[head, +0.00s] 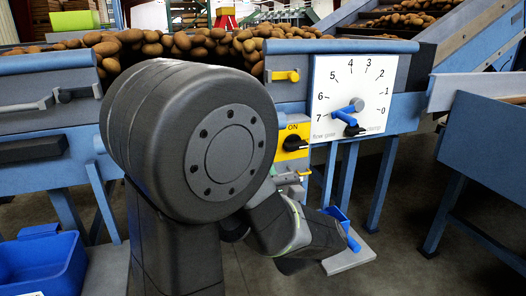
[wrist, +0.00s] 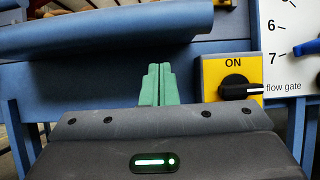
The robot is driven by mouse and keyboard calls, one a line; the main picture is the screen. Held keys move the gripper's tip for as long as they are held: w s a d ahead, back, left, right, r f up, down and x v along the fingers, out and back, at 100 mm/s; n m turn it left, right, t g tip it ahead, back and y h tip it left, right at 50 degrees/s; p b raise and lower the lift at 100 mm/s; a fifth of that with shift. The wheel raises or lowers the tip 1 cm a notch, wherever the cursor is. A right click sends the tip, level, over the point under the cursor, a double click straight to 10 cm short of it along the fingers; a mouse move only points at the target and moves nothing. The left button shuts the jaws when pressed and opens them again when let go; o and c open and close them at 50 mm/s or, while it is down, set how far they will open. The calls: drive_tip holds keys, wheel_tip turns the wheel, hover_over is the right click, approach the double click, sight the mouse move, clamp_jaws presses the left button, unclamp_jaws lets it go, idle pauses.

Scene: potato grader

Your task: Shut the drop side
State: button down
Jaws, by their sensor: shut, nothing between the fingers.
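My gripper (wrist: 157,70) shows in the wrist view with its two green fingers together and nothing between them. It points at the blue front of the grader, just below a blue panel with a rounded edge (wrist: 120,32), which looks like the drop side. The panel slants across the upper left of the wrist view, and I cannot tell whether the fingertips touch it. In the head view my arm hides most of the gap between the two blue rails, where potatoes (head: 190,42) lie heaped. A yellow latch (head: 286,76) sits on the post right of the gap.
A yellow ON switch (wrist: 232,80) is right of my fingers. A white dial board (head: 355,85) with a blue pointer is further right. A blue crate (head: 42,262) stands at lower left. A blue-sided conveyor (head: 490,130) stands at right. Open floor shows between.

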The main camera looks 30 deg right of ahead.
drive_tip(key=shift+w+d+r, duration=0.1)
drive_tip(key=shift+w+r, duration=0.05)
drive_tip(key=shift+r, duration=0.7)
drive_tip(key=shift+w+r, duration=0.15)
drive_tip(key=shift+r, duration=0.65)
drive_tip(key=shift+s+r+g+p, duration=0.1)
drive_tip(key=shift+r+g+p, duration=0.3)
drive_tip(key=shift+p, duration=0.45)
